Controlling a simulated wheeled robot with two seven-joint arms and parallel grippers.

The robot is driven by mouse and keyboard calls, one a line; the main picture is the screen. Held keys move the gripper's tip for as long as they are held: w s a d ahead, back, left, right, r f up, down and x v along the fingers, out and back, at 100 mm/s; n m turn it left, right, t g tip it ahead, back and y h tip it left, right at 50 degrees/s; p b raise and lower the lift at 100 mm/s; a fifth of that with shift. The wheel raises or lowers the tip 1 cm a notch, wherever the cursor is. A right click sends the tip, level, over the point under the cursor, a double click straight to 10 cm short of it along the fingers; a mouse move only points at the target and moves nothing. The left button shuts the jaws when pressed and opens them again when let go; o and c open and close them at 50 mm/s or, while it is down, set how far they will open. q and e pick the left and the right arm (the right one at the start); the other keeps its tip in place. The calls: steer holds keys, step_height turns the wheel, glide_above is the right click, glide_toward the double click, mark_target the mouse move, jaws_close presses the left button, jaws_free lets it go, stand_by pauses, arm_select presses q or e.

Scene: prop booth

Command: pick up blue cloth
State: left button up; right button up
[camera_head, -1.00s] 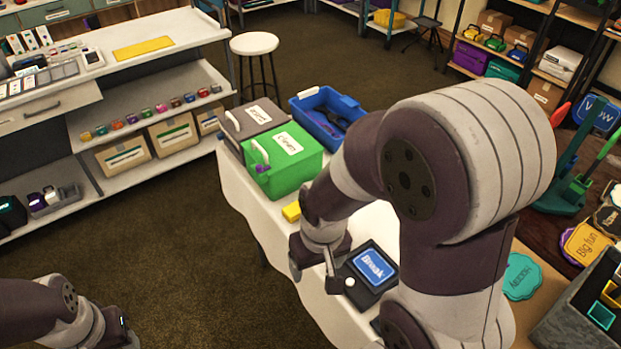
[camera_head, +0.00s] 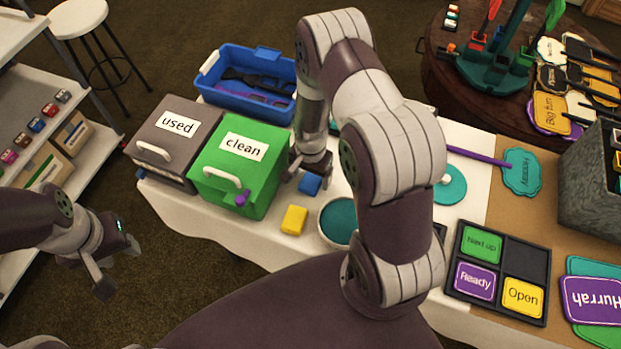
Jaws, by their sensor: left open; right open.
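A small blue cloth (camera_head: 311,184) lies folded on the white table, to the right of the green "clean" box (camera_head: 232,173). My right gripper (camera_head: 308,172) is open and points down just above and around the cloth's back edge; whether it touches the cloth cannot be told. My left gripper (camera_head: 112,277) is open and empty, over the floor left of the table. A yellow cloth or sponge (camera_head: 294,220) lies in front of the blue cloth.
A grey "used" box (camera_head: 171,137) stands beside the green box. A blue bin (camera_head: 224,98) is behind them. A bowl with teal contents (camera_head: 338,221) stands close to the right of the yellow piece. A sign tray (camera_head: 513,255) and a grey bin (camera_head: 583,184) are farther right.

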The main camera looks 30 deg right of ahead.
steer(key=shift+s+d+f, duration=0.1)
steer(key=shift+s+f, duration=0.05)
steer(key=shift+f, duration=0.1)
steer(key=shift+s, duration=0.15)
steer(key=c, duration=0.9)
steer(key=shift+c, duration=1.1)
arm_select(q)
steer(key=shift+s+d, duration=0.15)
steer(key=shift+s, duration=0.15)
arm_select(e)
steer(key=shift+r, duration=0.1)
